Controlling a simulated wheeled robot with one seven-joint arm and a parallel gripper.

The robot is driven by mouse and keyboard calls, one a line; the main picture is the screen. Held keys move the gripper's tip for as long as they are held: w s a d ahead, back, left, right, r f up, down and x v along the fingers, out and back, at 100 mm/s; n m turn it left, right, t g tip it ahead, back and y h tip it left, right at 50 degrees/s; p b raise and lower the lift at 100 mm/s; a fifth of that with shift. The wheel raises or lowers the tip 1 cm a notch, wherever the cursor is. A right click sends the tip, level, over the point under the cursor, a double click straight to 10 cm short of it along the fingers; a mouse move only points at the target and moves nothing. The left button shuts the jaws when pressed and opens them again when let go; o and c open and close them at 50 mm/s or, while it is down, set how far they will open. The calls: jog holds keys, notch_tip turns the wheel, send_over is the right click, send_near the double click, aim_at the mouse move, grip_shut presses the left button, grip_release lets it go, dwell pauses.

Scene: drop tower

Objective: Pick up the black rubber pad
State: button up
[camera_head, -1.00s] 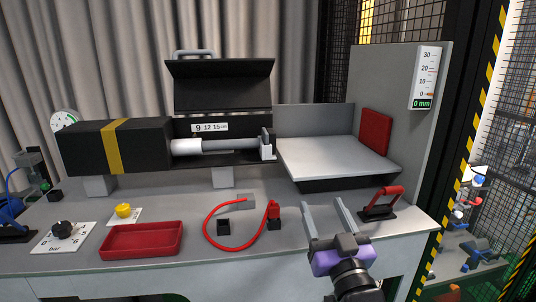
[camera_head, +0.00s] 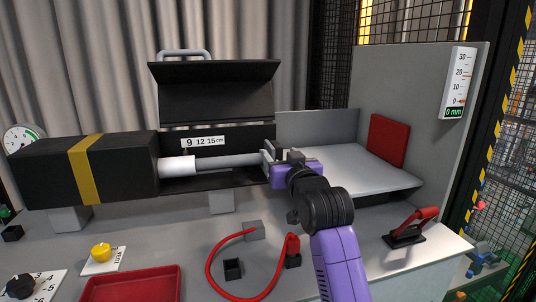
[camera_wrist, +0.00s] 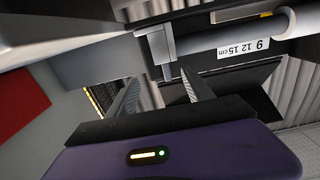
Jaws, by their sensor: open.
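I cannot tell for sure which thing is the black rubber pad. A small black square piece (camera_head: 232,268) with a hollow-looking top stands on the bench inside the curve of a red hose. Another small dark block (camera_head: 12,233) sits at the far left edge. My gripper (camera_head: 270,152) is up at the right end of the launcher, beside the end of its pale rod (camera_head: 225,161). In the wrist view my gripper (camera_wrist: 160,88) has its two fingers spread with nothing visibly held between them. A grey end bracket (camera_wrist: 157,48) shows just beyond the fingers.
A black open lid (camera_head: 215,95) stands above the launcher. A grey platform (camera_head: 375,170) with an upright red pad (camera_head: 388,141) lies right of my gripper. A red-handled lever (camera_head: 410,228), red tray (camera_head: 130,284) and yellow knob (camera_head: 101,252) are on the bench.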

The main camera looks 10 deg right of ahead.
aim_at(271, 141)
jog(key=w, duration=0.2)
jog(key=w+p, duration=0.1)
jog(key=w, duration=0.1)
jog(key=w+p, duration=0.1)
jog(key=w, duration=0.1)
jog(key=shift+r, duration=0.35)
jog(key=shift+w+f, duration=0.1)
jog(key=shift+w, duration=0.45)
grip_shut()
